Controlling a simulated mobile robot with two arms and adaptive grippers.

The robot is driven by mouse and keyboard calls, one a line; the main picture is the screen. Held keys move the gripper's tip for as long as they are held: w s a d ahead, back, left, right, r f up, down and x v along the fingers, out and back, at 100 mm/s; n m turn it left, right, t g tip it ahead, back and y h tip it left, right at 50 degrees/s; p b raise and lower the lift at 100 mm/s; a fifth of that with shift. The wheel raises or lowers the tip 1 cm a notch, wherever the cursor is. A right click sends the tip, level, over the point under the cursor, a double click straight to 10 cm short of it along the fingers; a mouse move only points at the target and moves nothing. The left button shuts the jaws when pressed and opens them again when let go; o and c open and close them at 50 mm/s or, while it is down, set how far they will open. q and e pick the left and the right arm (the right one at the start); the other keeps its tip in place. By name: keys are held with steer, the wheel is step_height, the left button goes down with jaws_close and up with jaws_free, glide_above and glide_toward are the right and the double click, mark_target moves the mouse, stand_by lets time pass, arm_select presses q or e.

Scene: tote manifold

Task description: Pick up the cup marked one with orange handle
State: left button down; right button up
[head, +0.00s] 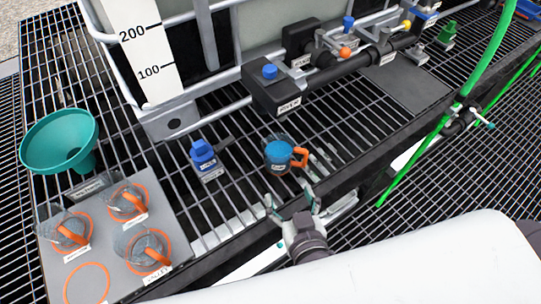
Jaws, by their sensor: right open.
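A clear cup (278,152) with blue contents and an orange handle stands upright on the black grating, below the tank valve. Its handle points right, and its small label is not readable here. My right gripper (290,198) is open and empty, just in front of the cup on the near side and apart from it. Three more clear cups with orange handles, a near one (148,250), a left one (66,230) and a back one (125,200), stand on a grey board at the left. Their labels are too small to read. My left gripper is not in view.
The grey board (180,215) has an empty orange ring (87,283). A green funnel (58,140) stands behind it. A blue-topped item (203,155) stands left of the lone cup. The black valve block (275,92) overhangs behind. A green hose (480,75) runs at right.

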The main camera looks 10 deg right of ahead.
mark_target(282, 162)
steer(key=x, duration=0.2)
steer(key=r+p+x, duration=0.1)
steer(key=x, duration=0.4)
steer(key=shift+w+d, duration=0.35)
steer(key=shift+w, duration=0.7)
steer(key=p+x, duration=0.1)
steer(key=x, duration=0.3)
steer(key=shift+w+d+f, duration=0.1)
steer(key=shift+w+d, duration=0.05)
steer(key=shift+w, duration=0.25)
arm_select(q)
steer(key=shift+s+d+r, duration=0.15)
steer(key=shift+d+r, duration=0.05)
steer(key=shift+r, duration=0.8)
arm_select(e)
steer(key=c, duration=1.2)
